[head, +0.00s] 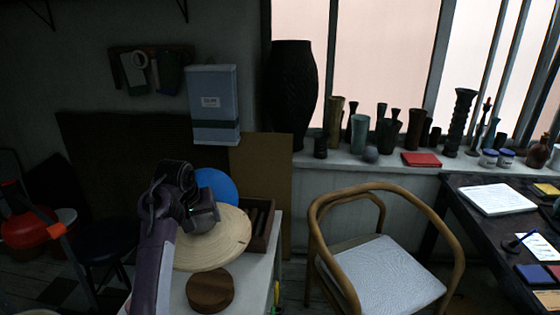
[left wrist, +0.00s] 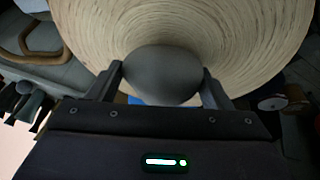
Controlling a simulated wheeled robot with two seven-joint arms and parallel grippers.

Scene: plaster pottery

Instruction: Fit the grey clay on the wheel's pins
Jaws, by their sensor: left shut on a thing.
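The grey clay (left wrist: 162,75) is a smooth, rounded dark grey lump between the two fingers of my left gripper (left wrist: 163,88) in the left wrist view. The gripper is shut on it. In the head view my left gripper (head: 205,217) is over the far left part of the wheel's pale, ringed round disc (head: 228,243), and it hides most or all of the clay. The disc (left wrist: 250,40) fills the top of the left wrist view behind the clay. I cannot tell whether clay and disc touch. No pins can be made out. My right gripper is not in view.
A brown round wooden block (head: 210,291) stands in front of the disc on the pale table (head: 255,283). A blue round thing (head: 217,186) and a dark wooden tray (head: 262,222) are behind it. A wooden chair (head: 385,272) stands to the right.

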